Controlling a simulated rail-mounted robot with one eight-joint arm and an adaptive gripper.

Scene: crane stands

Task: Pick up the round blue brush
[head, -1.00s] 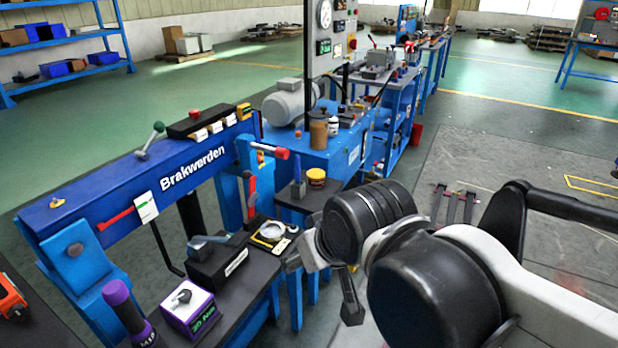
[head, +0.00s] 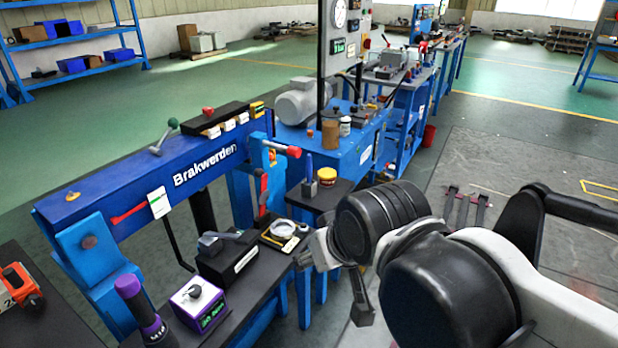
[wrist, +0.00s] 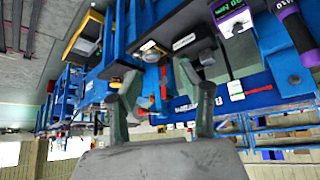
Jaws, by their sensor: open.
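A slim blue upright piece (head: 309,168) with a grey lower part stands on a small black-topped stand (head: 334,194). It may be the round blue brush, but it is too small to be sure. I cannot make out the brush in the wrist view.
A blue beam bench labelled Brakwerden (head: 205,165) stands left. Its black shelf holds a purple-trimmed box (head: 198,304), a purple-handled tool (head: 140,308), a black block with a lever (head: 226,258) and a yellow-edged tray (head: 284,234). A grey motor (head: 303,100) stands behind.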

